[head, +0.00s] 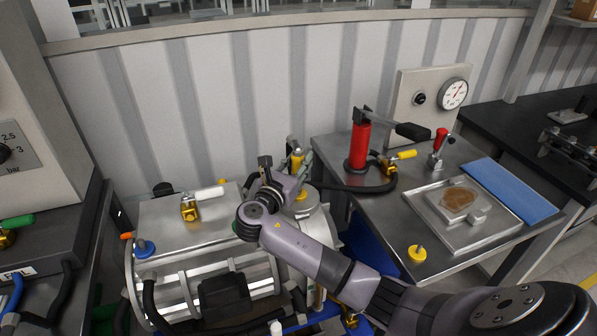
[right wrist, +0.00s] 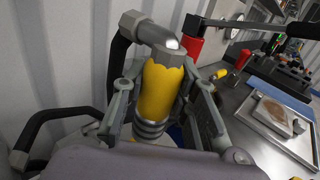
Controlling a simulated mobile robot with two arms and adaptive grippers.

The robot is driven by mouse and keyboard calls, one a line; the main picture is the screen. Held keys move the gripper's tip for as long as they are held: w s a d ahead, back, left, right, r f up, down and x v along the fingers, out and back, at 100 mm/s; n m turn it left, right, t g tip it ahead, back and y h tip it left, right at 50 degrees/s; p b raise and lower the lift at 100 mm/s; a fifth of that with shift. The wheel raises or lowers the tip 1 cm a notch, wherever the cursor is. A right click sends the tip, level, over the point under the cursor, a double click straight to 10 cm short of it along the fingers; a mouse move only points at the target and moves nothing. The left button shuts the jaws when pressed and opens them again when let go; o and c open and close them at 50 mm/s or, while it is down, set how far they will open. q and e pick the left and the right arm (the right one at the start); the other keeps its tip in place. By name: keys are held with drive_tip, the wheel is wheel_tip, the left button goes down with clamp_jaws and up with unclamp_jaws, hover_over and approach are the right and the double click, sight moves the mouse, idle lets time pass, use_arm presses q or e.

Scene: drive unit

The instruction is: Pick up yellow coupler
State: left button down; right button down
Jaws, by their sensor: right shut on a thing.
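The yellow coupler (right wrist: 162,88) stands upright between the fingers of my right gripper (right wrist: 160,100) in the right wrist view. A grey metal elbow fitting (right wrist: 150,28) with a dark hose sits at its top, and grey rings show at its lower end. In the head view the coupler (head: 297,160) shows above the right end of the metal drive unit (head: 170,232). My right gripper (head: 298,168) is shut on it there, partly hidden by the arm. The coupler's bottom is hidden, so I cannot tell whether it touches the unit. My left gripper is not in view.
A steel table (head: 355,150) on the right carries a red hand pump (head: 358,145), a tray (head: 480,235), a blue mat (head: 510,190) and a yellow cap (head: 417,253). A white-handled brass valve (head: 190,209) is on the unit. A ribbed wall (head: 230,100) stands close behind.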

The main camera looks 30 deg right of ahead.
wheel_tip(320, 180, up, 17)
drive_tip(key=b, duration=0.1)
drive_tip(key=shift+r+p, duration=0.5)
drive_tip(key=shift+p, duration=0.55)
idle(1.0)
drive_tip(key=shift+r+p, duration=2.4)
drive_tip(key=shift+p, duration=0.7)
